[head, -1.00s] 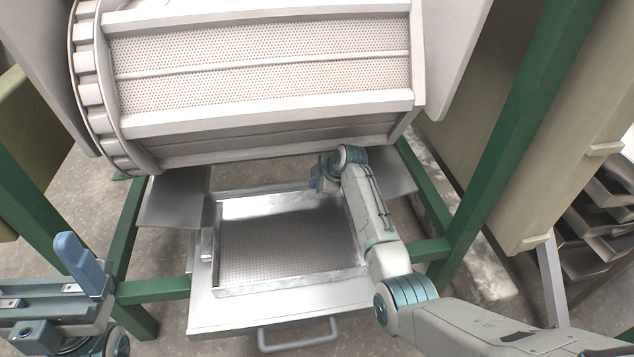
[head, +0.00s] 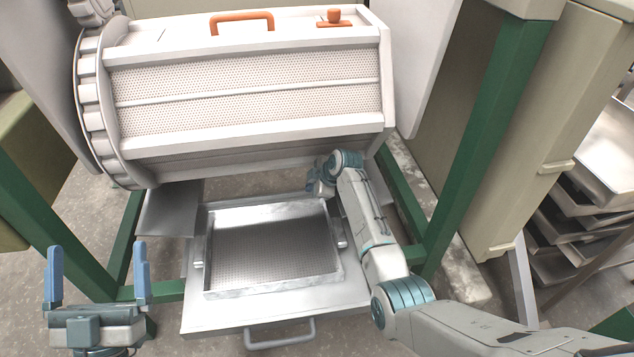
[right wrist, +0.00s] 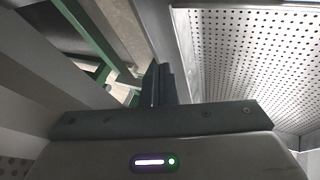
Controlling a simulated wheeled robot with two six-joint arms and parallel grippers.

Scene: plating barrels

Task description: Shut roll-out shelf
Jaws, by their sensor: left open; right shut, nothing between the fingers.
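The roll-out shelf (head: 200,317) is a pale metal plate standing out below the barrel, with a grey bar handle (head: 280,335) on its front edge. A shallow metal tray (head: 275,287) with a perforated floor sits on it. My left gripper (head: 97,252) is open and empty, left of the shelf, its blue fingers pointing up in the picture. My right gripper (head: 320,181) is at the tray's back right corner, below the barrel. In the right wrist view its fingers (right wrist: 157,85) are shut and empty beside the tray's wall (right wrist: 172,50); I cannot tell whether they touch.
The white perforated barrel (head: 250,100) with an orange handle (head: 242,20) hangs above the shelf's back. Green frame posts (head: 485,120) flank the shelf on both sides. A rack of metal trays (head: 575,215) stands at the right. Floor shows in front of the shelf.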

